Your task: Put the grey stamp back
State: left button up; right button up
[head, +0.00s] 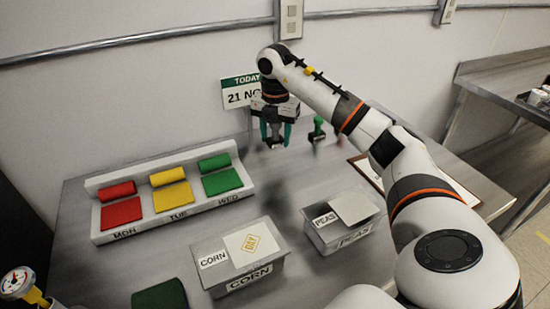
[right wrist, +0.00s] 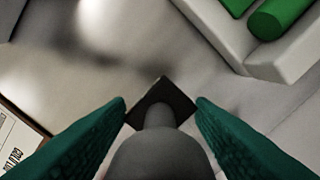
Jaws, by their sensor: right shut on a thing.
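My right gripper (head: 276,133) is at the back of the steel counter, below the date sign (head: 240,93). Its teal fingers are shut on the grey stamp (right wrist: 158,150). In the right wrist view the stamp's round grey handle is between the fingers, with its dark square base beyond. In the head view the gripper mostly hides the stamp; only its dark base shows low between the fingers. I cannot tell whether the base touches the counter. A green stamp (head: 318,130) stands just right of the gripper. My left gripper is not in view.
A white tray (head: 175,222) with red, yellow and green labels and rolls stands at left. The CORN tub (head: 237,276) and PEAS tub (head: 340,226) are in front. A clipboard (head: 366,171) lies partly behind my right arm. Counter between tray and gripper is clear.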

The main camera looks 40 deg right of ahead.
aim_at(275, 167)
notch_tip(275, 167, down, 8)
jog(key=shift+r, duration=0.25)
jog(key=shift+f, duration=0.1)
jog(key=o, duration=0.8)
notch_tip(275, 167, up, 12)
jog(key=shift+r, duration=0.2)
